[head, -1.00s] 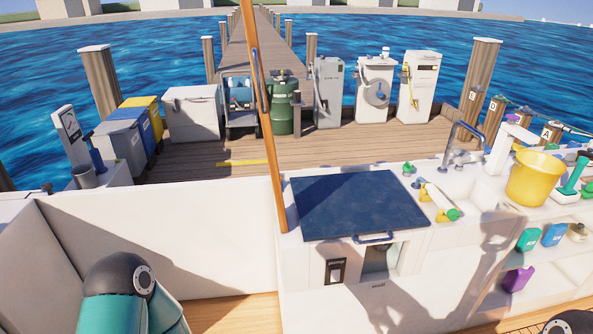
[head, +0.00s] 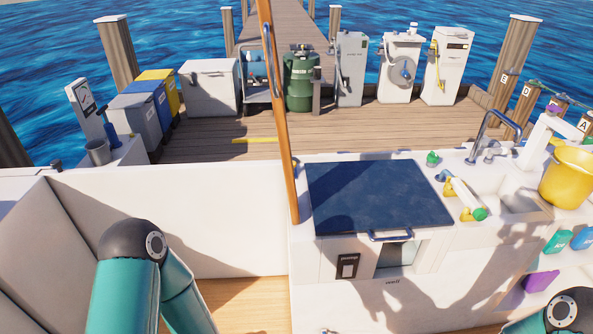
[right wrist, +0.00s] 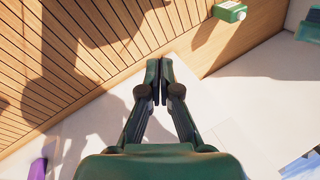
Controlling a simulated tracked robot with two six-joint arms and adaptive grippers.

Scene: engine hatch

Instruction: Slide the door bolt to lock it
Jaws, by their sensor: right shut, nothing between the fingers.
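A black plate with a light centre (head: 347,265) sits on the white cabinet front, left of an opening below the dark blue hatch lid (head: 380,195). I cannot tell whether this plate is the door bolt. The lid lies flat with a blue handle (head: 391,236) at its front edge. My right gripper (right wrist: 159,72) is shut and empty in the right wrist view, over a white surface beside slatted wood. No bolt shows clearly there. In the head view only parts of my arms show at the bottom left and bottom right; my left gripper is out of view.
A wooden post (head: 279,120) rises at the lid's left edge. A sink (head: 515,200) and yellow bucket (head: 570,178) are on the right. A purple container (head: 541,281) is on the lower shelf. A green bottle (right wrist: 230,12) shows at the top of the right wrist view.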

